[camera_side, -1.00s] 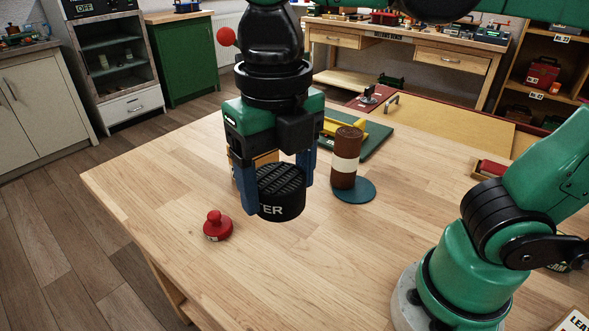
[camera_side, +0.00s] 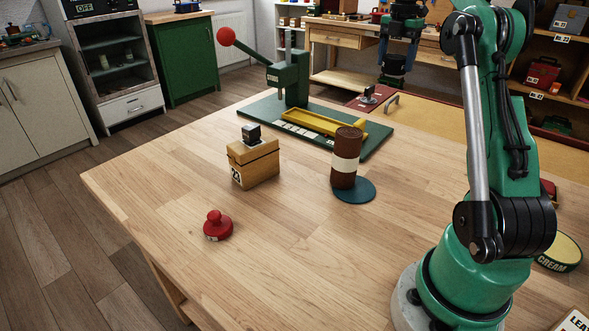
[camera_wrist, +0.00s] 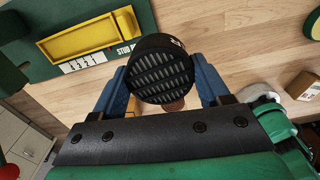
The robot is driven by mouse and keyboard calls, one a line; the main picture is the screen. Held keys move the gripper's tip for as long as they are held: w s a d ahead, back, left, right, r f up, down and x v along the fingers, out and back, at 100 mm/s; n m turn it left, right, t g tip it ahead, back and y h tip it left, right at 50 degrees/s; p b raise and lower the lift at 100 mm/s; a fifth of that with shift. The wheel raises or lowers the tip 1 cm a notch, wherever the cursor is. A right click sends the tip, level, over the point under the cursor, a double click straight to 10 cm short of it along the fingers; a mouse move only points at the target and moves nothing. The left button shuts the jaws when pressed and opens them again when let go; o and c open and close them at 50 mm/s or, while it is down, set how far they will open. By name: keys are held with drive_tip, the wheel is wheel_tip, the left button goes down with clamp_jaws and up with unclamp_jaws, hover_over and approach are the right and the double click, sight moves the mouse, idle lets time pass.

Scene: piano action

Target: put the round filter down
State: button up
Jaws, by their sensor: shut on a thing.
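The round filter (camera_wrist: 158,80) is a short black cylinder with a ribbed grey face and some white lettering on its side. My gripper (camera_wrist: 160,88) is shut on it, one blue finger at each side, in the wrist view. In the side view my gripper (camera_side: 396,62) is small and far back, in the air over the far side of the bench. The filter's underside is hidden, and I cannot tell its exact height.
On the bench (camera_side: 285,240) stand a red knobbed piece (camera_side: 217,226), a wooden box (camera_side: 253,163), a brown-and-white cylinder (camera_side: 345,160) on a blue disc (camera_side: 362,192), and a green press (camera_side: 290,80) with a yellow tray (camera_side: 322,124). The bench's front middle is clear.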

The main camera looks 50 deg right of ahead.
drive_tip(key=m, duration=0.2)
hover_over(406, 153)
drive_tip(key=f, duration=0.1)
wheel_tip(406, 153, down, 20)
drive_tip(key=shift+d+f, duration=0.1)
drive_tip(key=shift+f, duration=0.1)
drive_tip(key=shift+f, duration=0.15)
